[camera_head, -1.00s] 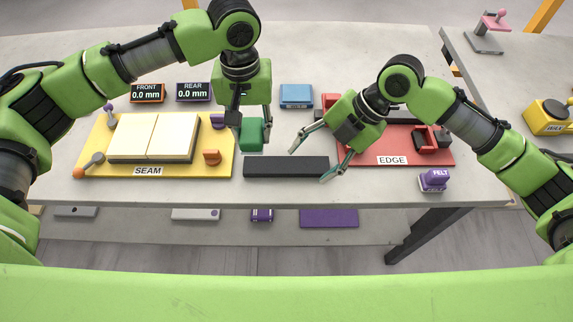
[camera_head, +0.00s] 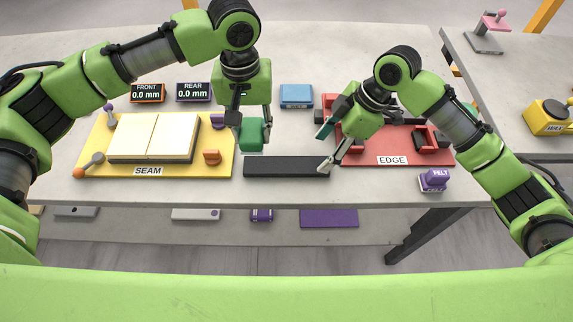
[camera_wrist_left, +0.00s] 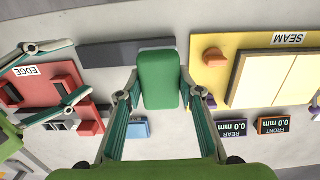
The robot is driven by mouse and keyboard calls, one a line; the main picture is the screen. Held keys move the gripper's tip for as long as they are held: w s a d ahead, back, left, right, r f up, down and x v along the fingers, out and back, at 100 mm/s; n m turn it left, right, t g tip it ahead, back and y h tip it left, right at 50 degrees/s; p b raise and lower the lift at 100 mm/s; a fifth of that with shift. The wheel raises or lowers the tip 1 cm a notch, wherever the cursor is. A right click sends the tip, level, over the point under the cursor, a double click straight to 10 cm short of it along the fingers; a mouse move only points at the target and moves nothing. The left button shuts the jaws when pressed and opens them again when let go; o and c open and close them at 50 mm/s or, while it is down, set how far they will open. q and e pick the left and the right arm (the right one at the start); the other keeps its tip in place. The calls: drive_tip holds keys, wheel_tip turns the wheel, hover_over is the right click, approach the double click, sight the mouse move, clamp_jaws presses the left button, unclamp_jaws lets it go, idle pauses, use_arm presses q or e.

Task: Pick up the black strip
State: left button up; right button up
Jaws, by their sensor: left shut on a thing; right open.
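The black strip (camera_head: 287,167) lies flat near the table's front edge, between the yellow SEAM board and the red EDGE board. In the left wrist view the strip (camera_wrist_left: 110,54) lies beyond the green block. My left gripper (camera_head: 252,135) is shut on the green block (camera_head: 251,134), just behind the strip's left part; the block shows large between its fingers in the left wrist view (camera_wrist_left: 159,80). My right gripper (camera_head: 324,147) is open and empty, its fingers spread near the strip's right end. I cannot tell whether a fingertip touches the strip.
The yellow SEAM board (camera_head: 91,155) with two cream slabs is at left. The red EDGE board (camera_head: 372,152) is at right. A purple FELT block (camera_head: 433,180) stands front right. A blue box (camera_head: 296,96) and two displays, FRONT (camera_head: 147,93) and REAR (camera_head: 193,92), are behind.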

sight(310, 170)
drive_tip(key=x, duration=0.6)
drive_tip(key=shift+a+f, duration=0.15)
drive_tip(key=shift+a, duration=0.1)
drive_tip(key=c, duration=1.6)
drive_tip(key=shift+o, duration=0.2)
drive_tip(key=shift+w+r, duration=0.1)
drive_tip(key=shift+r, duration=0.4)
wheel_tip(310, 170, up, 3)
drive_tip(key=shift+f, duration=0.2)
drive_tip(key=s, duration=1.8)
drive_tip(key=shift+w+f, duration=0.45)
drive_tip(key=shift+w, duration=2.25)
drive_tip(key=shift+w+f, duration=0.45)
drive_tip(key=shift+w, duration=2.3)
drive_tip(key=shift+w+f, duration=0.4)
drive_tip(key=shift+w, duration=2.3)
drive_tip(key=shift+f, duration=0.45)
